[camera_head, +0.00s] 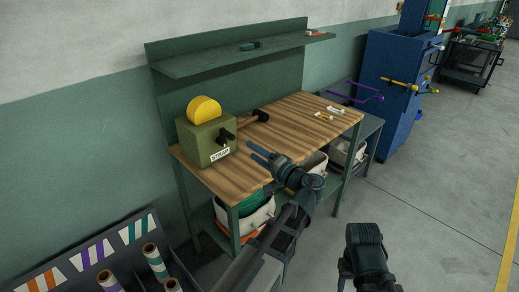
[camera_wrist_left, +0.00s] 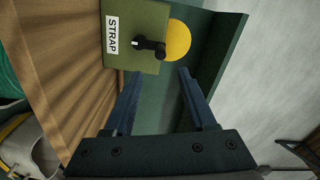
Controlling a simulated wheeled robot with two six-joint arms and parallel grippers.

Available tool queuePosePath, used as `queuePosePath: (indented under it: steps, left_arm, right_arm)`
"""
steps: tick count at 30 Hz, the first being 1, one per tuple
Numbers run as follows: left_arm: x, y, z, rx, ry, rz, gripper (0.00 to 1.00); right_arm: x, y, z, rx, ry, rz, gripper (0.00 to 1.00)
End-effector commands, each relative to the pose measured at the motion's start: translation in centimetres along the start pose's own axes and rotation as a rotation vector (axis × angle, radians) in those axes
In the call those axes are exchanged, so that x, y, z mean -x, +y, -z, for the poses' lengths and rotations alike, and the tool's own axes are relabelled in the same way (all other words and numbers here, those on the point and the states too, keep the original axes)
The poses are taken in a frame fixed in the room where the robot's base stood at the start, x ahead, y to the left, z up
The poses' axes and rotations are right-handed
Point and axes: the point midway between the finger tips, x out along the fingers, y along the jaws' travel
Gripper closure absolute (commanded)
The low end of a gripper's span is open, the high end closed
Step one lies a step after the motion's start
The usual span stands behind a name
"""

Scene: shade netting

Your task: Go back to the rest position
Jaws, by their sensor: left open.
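My left gripper (camera_head: 264,155) is open and empty above the front part of the wooden workbench (camera_head: 290,120). In the left wrist view its two fingers (camera_wrist_left: 160,92) stand apart with nothing between them. Beyond them is a green box labelled STRAP (camera_wrist_left: 140,30), with a black crank and a yellow disc on top. In the head view the green box (camera_head: 207,140) stands on the bench's left part, apart from the gripper. Another arm part of mine (camera_head: 367,255) shows at the bottom right; the jaws of my right gripper cannot be made out there.
A dark mallet-like tool (camera_head: 257,116) and small yellow-white items (camera_head: 324,115) lie on the bench. Bins (camera_head: 252,214) stand on the lower shelf. A rack of coloured rolls (camera_head: 152,255) is at lower left. A blue cabinet (camera_head: 395,90) stands at right. The floor at right is clear.

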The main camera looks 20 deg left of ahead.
Motion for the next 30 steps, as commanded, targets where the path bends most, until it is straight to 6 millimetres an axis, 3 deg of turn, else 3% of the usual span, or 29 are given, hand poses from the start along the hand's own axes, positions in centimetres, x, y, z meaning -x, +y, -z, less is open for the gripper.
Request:
queuePosePath:
  steps: [7,11,17,21,25,30]
  left_arm:
    - [0.2,0.5,-0.3,0.002,-0.008,-0.023,0.44]
    - [1.9,3.4,-2.0,0.01,-0.053,-0.163,0.44]
    - [8.8,11.2,-6.3,-0.011,-0.167,-0.58,0.44]
    - [15.4,15.5,-8.9,-0.059,-0.226,-0.876,0.44]
    - [20.9,17.6,-10.7,-0.109,-0.258,-1.094,0.44]
    - [27.1,18.8,-12.7,-0.174,-0.279,-1.327,0.44]
  right_arm:
    - [0.0,0.0,0.0,0.0,0.0,0.0,0.5]
    - [0.0,0.0,0.0,0.0,0.0,0.0,0.5]
    - [0.0,0.0,0.0,0.0,0.0,0.0,0.5]
    - [0.0,0.0,0.0,0.0,0.0,0.0,0.5]
    - [0.0,0.0,0.0,0.0,0.0,0.0,0.5]
    - [0.0,0.0,0.0,0.0,0.0,0.0,0.5]
